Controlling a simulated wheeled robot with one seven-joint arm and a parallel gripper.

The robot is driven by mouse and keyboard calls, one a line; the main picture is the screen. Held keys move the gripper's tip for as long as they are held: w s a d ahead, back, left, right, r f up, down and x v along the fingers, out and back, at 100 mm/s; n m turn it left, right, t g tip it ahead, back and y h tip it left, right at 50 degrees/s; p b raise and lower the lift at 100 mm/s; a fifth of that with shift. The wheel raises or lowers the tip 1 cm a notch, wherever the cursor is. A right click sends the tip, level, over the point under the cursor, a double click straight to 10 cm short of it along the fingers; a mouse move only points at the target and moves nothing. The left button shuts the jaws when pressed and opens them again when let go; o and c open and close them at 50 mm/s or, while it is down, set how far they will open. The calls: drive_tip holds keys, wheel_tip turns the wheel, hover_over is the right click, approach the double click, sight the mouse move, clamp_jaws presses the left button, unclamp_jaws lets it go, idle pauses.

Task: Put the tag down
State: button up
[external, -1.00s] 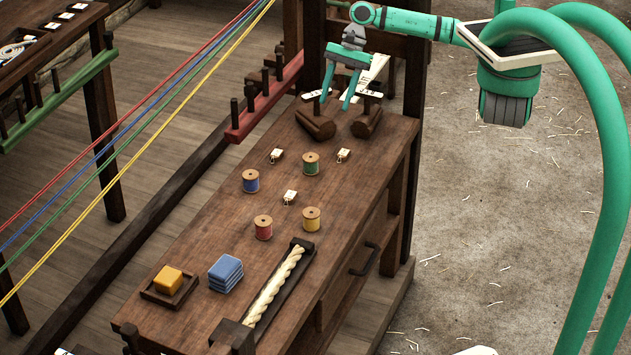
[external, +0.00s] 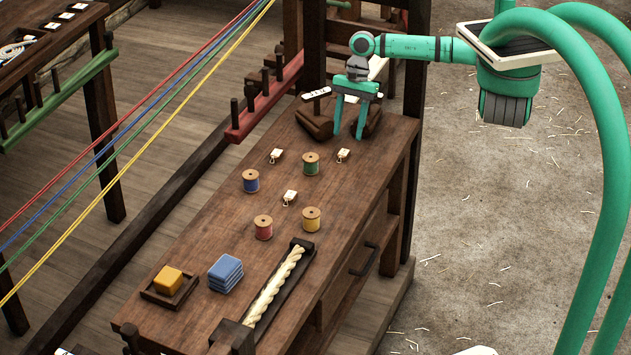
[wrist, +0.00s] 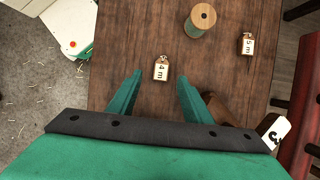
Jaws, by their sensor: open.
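My gripper (external: 348,132) is open and empty over the back end of the brown workbench (external: 215,225). In the wrist view the open fingers (wrist: 160,85) stand on either side of the line to a small cream tag marked "4 m" (wrist: 161,68), which lies on the bench beyond the fingertips. It also shows in the external view (external: 343,155), in front of the gripper. A tag marked "5 m" (wrist: 248,44) lies farther right in the wrist view and at left in the external view (external: 277,155). A third tag (external: 290,197) lies nearer the spools; its mark is unreadable.
Green (external: 311,164), blue (external: 251,181), red (external: 263,228) and yellow (external: 311,219) thread spools stand around the tags. Blue stacked pieces (external: 226,272) and a rope (external: 275,285) in a holder lie at the front.

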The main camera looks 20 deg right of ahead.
sight(343, 153)
drive_tip(key=shift+x, duration=2.95)
drive_tip(key=shift+w, duration=0.2)
clamp_jaws()
